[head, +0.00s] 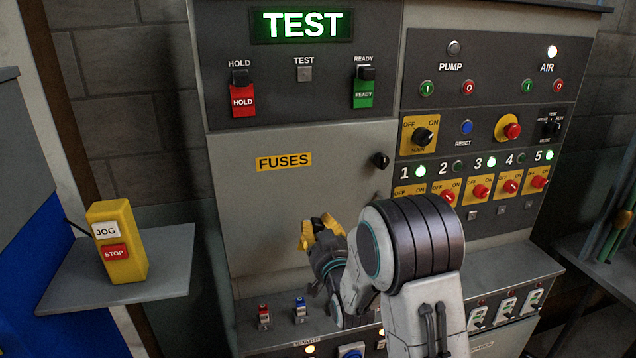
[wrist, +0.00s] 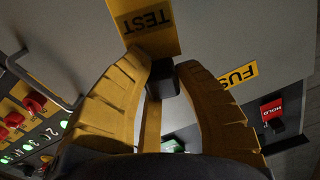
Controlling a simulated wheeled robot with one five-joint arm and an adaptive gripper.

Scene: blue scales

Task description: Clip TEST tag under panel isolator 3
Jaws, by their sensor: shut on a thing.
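My gripper (wrist: 163,75) is shut on the yellow TEST tag (wrist: 148,22), gripping its black clip part (wrist: 163,78) between yellow fingers; the lettering is upside down in the wrist view. In the head view my gripper (head: 322,232) is in front of the fuse door, left of and below the isolator row, apart from it. The tag cannot be made out clearly there. Isolator 3 (head: 481,191) is a red knob on a yellow plate, under a lit green lamp. A small grey holder (head: 472,215) sits below it. My arm partly hides the lower left of the row.
The top panel has a red HOLD tag (head: 243,99), a green READY tag (head: 363,94) and a bare TEST holder (head: 304,73). The fuse door knob (head: 380,160) sticks out. A ledge with switches (head: 301,309) runs below. A yellow jog pendant (head: 117,243) stands on the left shelf.

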